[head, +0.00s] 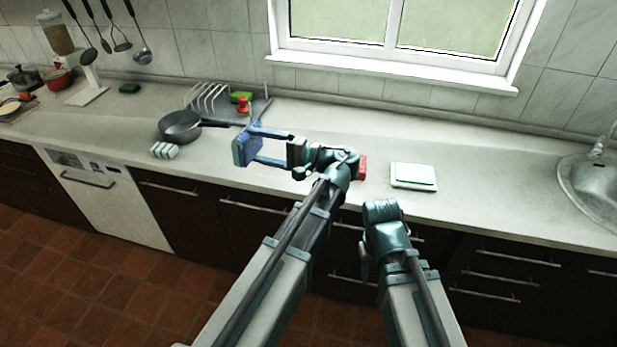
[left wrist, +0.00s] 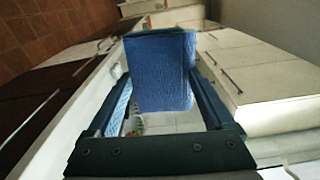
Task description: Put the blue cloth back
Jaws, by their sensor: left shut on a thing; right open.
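The blue cloth (head: 246,147) is between the fingers of my left gripper (head: 258,148), which is shut on it. The cloth looks like a folded, flat block. It is held up in front of the counter, to the right of the dark pan. In the left wrist view the textured blue cloth (left wrist: 160,72) fills the space between the fingertips and hides much behind it. The teal end of my right arm (head: 384,222) is low in front of the counter, away from the cloth. The fingers there are mostly hidden.
A dark pan (head: 180,126), a wire rack (head: 208,99), a green sponge (head: 241,96) and a small red item (head: 243,107) are on the counter at left. A white flat box (head: 413,176) lies at centre right. The sink (head: 590,188) is far right. Counter between box and sink is clear.

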